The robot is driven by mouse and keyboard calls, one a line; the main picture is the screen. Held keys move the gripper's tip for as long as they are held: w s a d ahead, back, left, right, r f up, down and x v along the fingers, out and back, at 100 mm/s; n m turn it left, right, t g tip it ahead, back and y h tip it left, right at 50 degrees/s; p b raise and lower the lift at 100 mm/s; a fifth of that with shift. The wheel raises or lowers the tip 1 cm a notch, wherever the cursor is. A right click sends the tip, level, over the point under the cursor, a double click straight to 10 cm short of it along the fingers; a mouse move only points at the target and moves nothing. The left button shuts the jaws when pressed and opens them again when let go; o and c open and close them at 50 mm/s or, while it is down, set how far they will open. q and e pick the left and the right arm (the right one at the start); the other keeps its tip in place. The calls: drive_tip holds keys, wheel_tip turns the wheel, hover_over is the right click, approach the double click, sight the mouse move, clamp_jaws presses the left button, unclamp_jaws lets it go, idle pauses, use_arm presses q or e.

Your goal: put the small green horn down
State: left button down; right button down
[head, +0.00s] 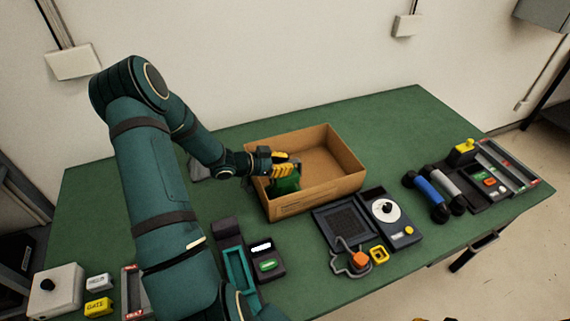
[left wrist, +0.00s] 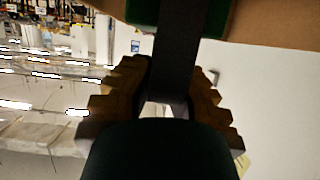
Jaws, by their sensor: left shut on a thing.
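My left gripper (head: 280,165) has yellow finger pads and is shut on the small green horn (head: 286,184). The horn shows below the fingers, within the outline of the open cardboard box (head: 317,196). I cannot tell whether the horn touches the box floor. In the left wrist view, the fingers (left wrist: 165,88) close on a dark strip of the horn, and a green part of the horn (left wrist: 145,12) shows at the top edge. The brown box (left wrist: 275,22) shows beyond it.
The box stands on a green table (head: 400,118). Blue (head: 427,190) and grey handsets lie right. The table's back right is clear.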

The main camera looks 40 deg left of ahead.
use_arm(q)
drive_tip(key=c, duration=1.1)
unclamp_jaws()
drive_tip(key=shift+s, duration=0.1)
drive_tip(key=p+v, duration=0.1)
drive_tip(key=v, duration=1.1)
drive_tip(key=shift+d, duration=0.1)
